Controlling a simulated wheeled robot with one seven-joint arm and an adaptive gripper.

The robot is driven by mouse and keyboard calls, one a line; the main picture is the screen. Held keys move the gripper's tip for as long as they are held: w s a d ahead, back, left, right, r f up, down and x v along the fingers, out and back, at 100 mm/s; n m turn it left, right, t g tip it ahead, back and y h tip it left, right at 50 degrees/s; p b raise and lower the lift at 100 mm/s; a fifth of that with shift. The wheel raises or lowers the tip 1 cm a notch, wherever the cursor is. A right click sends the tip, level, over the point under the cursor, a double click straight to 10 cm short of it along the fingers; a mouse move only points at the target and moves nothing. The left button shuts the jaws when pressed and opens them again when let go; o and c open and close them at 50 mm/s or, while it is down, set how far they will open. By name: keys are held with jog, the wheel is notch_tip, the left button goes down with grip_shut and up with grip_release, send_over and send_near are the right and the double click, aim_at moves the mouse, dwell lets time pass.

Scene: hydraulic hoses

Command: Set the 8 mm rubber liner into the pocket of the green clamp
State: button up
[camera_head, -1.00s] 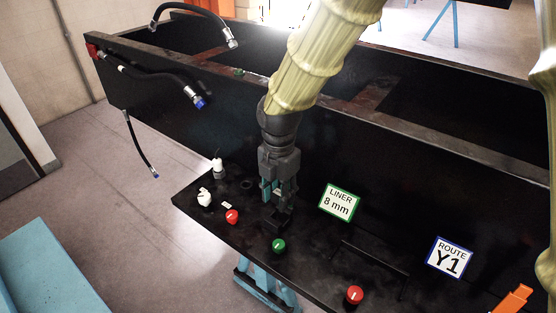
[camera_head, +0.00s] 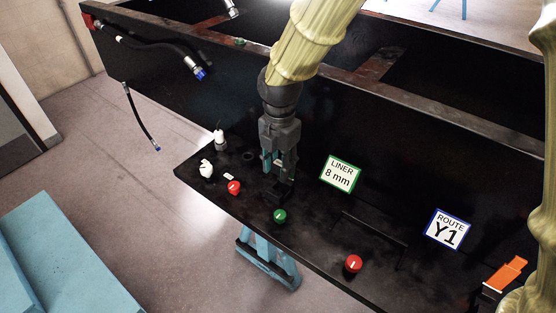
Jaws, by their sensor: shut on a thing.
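My gripper (camera_head: 279,172) points down over the black bench shelf, left of the green-framed "LINER 8 mm" sign (camera_head: 341,173). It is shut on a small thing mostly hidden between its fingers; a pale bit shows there. I cannot make out whether this is the liner. A dark block (camera_head: 277,193) sits right under the fingertips; whether they touch it is unclear. A round green piece with a white mark (camera_head: 280,216) stands on the shelf just in front of the gripper. I cannot tell whether it belongs to the green clamp, and no pocket is visible.
Red knobs (camera_head: 234,187) and (camera_head: 353,264), a white knob (camera_head: 206,168), a white-topped fitting (camera_head: 220,140) and a dark ring (camera_head: 248,156) stand around. A black bar (camera_head: 375,238) and a "ROUTE Y1" sign (camera_head: 446,229) are right. Black hoses (camera_head: 165,52) hang behind left.

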aim_at(279, 165)
jog(key=shift+w+f+b, duration=0.1)
jog(key=shift+f+b, duration=0.6)
jog(key=shift+f, duration=1.5)
jog(key=shift+p, duration=1)
jog(key=shift+f+b, duration=0.35)
jog(key=shift+f, duration=0.65)
dwell(0.7)
jog(key=o, duration=1)
notch_tip(279, 165, up, 12)
dwell(0.5)
